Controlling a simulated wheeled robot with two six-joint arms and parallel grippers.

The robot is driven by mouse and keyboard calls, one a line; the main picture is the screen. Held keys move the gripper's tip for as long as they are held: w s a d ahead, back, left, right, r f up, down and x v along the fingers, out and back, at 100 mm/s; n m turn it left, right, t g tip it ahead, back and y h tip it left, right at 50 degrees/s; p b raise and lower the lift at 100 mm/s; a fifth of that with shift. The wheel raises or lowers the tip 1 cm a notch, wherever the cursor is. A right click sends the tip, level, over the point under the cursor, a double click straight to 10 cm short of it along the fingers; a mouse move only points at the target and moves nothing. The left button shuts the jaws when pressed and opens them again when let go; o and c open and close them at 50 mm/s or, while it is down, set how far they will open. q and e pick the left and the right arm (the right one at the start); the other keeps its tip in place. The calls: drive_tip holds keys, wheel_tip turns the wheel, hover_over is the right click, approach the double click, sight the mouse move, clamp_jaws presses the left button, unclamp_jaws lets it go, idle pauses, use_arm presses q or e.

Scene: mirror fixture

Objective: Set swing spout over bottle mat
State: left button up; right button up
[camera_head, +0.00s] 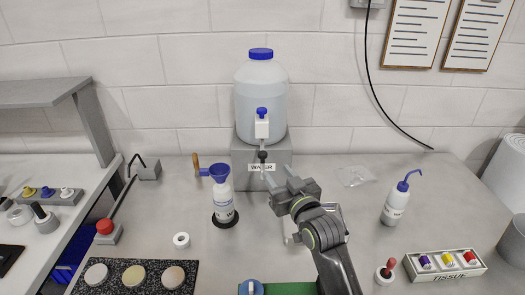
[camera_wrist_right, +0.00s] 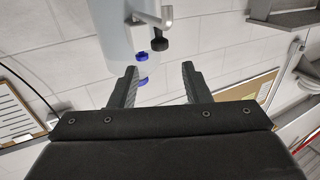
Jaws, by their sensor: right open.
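A translucent water carboy (camera_head: 261,90) with a blue cap stands on a grey block labelled WATER. Its tap and the swing spout's black knob (camera_head: 262,155) show at its front. In the right wrist view the metal spout (camera_wrist_right: 152,20) and black knob (camera_wrist_right: 159,44) lie ahead of the fingertips, apart from them. A white bottle (camera_head: 223,200) with a blue funnel stands upright on the round black bottle mat (camera_head: 215,223), left of the spout. My right gripper (camera_head: 277,171) is open and empty just in front of the WATER block; it also shows in the right wrist view (camera_wrist_right: 159,68). My left gripper is not in view.
A white wash bottle (camera_head: 396,204) stands right; a tray of coloured caps (camera_head: 444,264) lies front right. A black mat with discs (camera_head: 134,277) lies front left, with a white ring (camera_head: 181,240) beside it.

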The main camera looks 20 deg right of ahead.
sight(264, 157)
drive_tip(key=w+p, duration=0.1)
drive_tip(key=w, duration=0.6)
drive_tip(key=w+a+p, duration=0.1)
drive_tip(key=w, duration=0.2)
drive_tip(key=shift+w+a+p, duration=0.1)
drive_tip(key=shift+w+p, duration=0.15)
drive_tip(key=shift+p, duration=0.05)
clamp_jaws()
